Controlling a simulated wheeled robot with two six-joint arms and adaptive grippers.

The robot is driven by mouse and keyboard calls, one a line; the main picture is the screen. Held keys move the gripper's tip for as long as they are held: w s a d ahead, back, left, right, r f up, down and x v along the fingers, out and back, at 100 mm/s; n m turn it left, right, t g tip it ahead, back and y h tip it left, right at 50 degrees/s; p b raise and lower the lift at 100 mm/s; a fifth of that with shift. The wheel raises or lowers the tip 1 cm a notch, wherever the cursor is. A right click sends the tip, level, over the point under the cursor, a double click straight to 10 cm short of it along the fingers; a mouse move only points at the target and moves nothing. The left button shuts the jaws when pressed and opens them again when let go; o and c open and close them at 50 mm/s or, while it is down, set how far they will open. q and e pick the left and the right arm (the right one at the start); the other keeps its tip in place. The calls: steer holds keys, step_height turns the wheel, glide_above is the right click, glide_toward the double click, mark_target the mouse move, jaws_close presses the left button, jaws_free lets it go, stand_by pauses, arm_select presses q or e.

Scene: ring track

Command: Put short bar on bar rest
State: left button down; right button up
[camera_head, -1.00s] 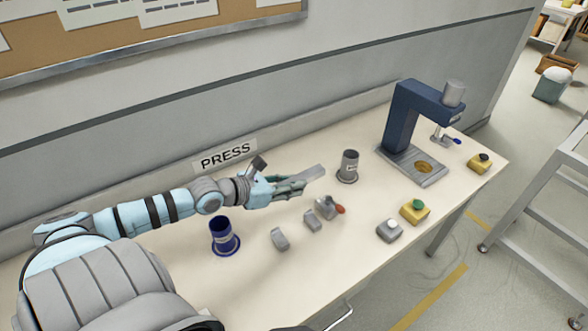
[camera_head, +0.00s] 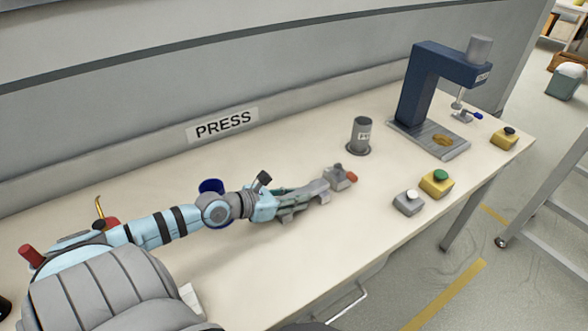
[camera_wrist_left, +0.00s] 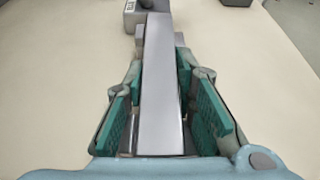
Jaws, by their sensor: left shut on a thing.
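The short bar (camera_head: 314,187) is a flat grey metal bar held lengthwise in my left gripper (camera_head: 298,200). In the left wrist view the bar (camera_wrist_left: 160,85) runs straight ahead between the green finger pads of the left gripper (camera_wrist_left: 160,72), which is shut on it. The bar rest, two small grey blocks (camera_head: 288,216), is under the gripper and bar and partly hidden by them. In the wrist view a block of the rest (camera_wrist_left: 140,44) shows beneath the bar's far part. I cannot tell whether the bar touches the blocks. My right gripper is out of view.
A grey block with a red-tipped lever (camera_head: 341,177) stands just beyond the bar's far end. A grey cylinder (camera_head: 361,136), the blue press (camera_head: 417,85) and button boxes (camera_head: 436,183) stand to the right. A blue cup (camera_head: 210,186) is behind my arm. The table front is clear.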

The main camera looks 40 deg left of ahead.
arm_select(q)
steer(key=c, duration=1.3)
jaws_free()
steer(key=shift+s+r+p, duration=0.15)
steer(key=shift+r+p, duration=0.05)
steer(key=shift+p, duration=0.1)
steer(key=p+v, duration=0.3)
steer(key=v, duration=0.4)
steer(key=p+v, duration=0.3)
steer(key=v, duration=0.1)
steer(key=shift+r+p, duration=0.2)
steer(key=shift+p, duration=0.1)
steer(key=shift+s, duration=0.35)
steer(key=shift+f, duration=0.1)
